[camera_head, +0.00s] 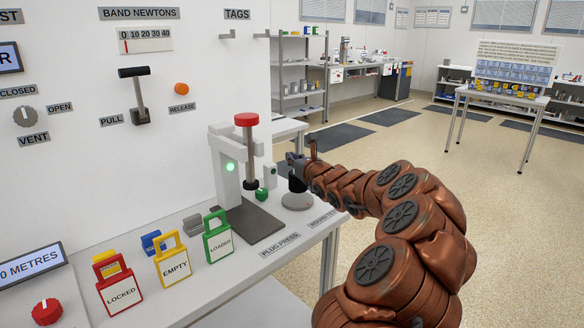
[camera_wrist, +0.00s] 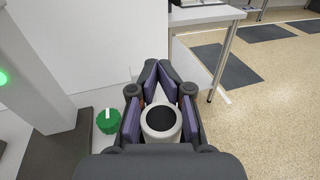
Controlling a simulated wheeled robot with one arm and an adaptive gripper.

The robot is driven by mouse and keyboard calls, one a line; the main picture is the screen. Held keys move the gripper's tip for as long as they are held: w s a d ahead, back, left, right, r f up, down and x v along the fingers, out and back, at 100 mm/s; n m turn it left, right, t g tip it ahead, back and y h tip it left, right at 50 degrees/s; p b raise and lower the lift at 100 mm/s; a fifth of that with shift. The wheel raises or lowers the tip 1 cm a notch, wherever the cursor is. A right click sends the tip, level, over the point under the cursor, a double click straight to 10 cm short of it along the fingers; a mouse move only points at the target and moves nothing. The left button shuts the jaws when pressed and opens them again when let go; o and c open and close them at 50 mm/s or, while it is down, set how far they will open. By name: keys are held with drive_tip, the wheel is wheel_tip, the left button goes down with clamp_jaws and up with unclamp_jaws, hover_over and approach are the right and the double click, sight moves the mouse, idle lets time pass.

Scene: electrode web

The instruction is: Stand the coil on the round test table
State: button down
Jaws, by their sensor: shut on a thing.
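The coil (camera_wrist: 161,119) is a pale cylinder with a black round top, held between the purple pads of my gripper (camera_wrist: 160,92) in the wrist view. My gripper (camera_head: 295,163) is shut on it. In the head view the gripper hides most of the coil, and a dark part shows below the fingers. The round test table (camera_head: 298,203) is a small pale disc on the bench, directly below the gripper. The coil looks upright above or on this disc; I cannot tell whether they touch.
The plug press (camera_head: 228,170) with its red knob stands just left of the gripper. A green plug (camera_head: 262,195) lies between press and disc. Red (camera_head: 117,285), yellow (camera_head: 172,262) and green tags (camera_head: 217,240) stand at the bench front. The bench's right edge is close to the disc.

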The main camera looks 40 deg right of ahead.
drive_tip(key=shift+w+d+f, duration=0.1)
drive_tip(key=shift+w+f, duration=0.05)
drive_tip(key=shift+f, duration=1.6)
drive_tip(key=shift+f+b, duration=0.2)
drive_tip(key=shift+b, duration=0.25)
drive_tip(key=c, duration=1.1)
unclamp_jaws()
drive_tip(key=shift+r, duration=0.15)
drive_tip(key=shift+r+p, duration=0.15)
drive_tip(key=shift+p, duration=0.2)
drive_tip(key=b+v, duration=0.1)
drive_tip(key=v, duration=1.1)
